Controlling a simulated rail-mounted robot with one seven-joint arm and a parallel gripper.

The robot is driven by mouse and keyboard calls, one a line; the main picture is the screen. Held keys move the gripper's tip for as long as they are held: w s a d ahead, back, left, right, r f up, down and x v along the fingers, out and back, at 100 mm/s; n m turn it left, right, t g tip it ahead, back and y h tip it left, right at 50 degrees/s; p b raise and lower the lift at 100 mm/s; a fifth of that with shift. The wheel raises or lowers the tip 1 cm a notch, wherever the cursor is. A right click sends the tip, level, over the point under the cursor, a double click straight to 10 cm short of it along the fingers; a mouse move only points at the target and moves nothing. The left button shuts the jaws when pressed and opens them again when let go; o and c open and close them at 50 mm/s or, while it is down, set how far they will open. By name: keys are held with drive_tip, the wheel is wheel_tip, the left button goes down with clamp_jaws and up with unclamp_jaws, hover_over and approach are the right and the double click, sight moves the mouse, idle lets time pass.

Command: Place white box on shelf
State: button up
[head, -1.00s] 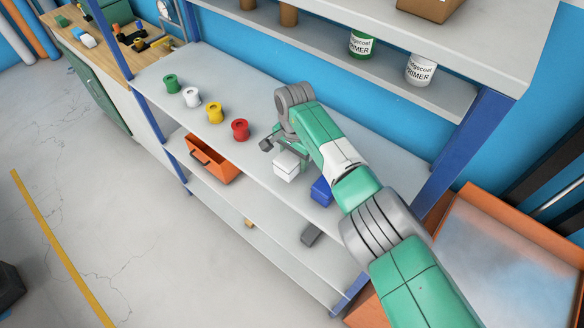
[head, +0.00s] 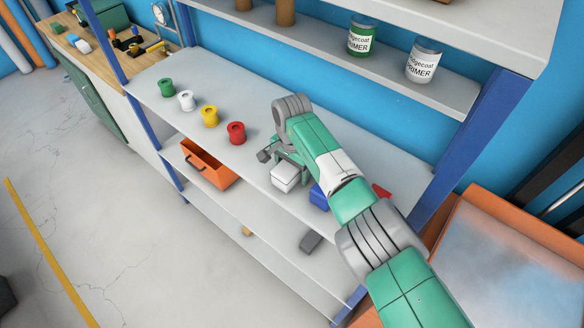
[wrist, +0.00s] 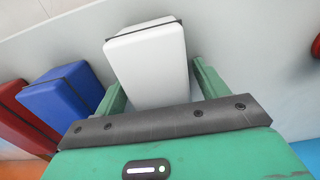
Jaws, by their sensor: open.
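The white box (head: 285,178) is on the grey middle shelf (head: 190,75), close to its front edge. In the wrist view the white box (wrist: 150,68) stands between the two green fingers of my gripper (wrist: 160,90). The fingers are open, one on each side of the box, with a gap visible on the right. In the head view my gripper (head: 286,158) is right behind and above the box, and my arm partly hides that area. Whether a finger touches the box cannot be told.
A blue box (head: 318,197) and a red box (head: 381,190) stand to the right, partly hidden by my arm. Several coloured spools, including a red one (head: 236,132), line the shelf at left. An orange bin (head: 208,165) sits on the shelf below. Primer cans (head: 425,60) stand above.

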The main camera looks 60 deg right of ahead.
wheel_tip(320, 180, up, 12)
drive_tip(key=p, duration=1.2)
drive_tip(key=shift+r, duration=0.2)
drive_tip(key=shift+w, duration=0.1)
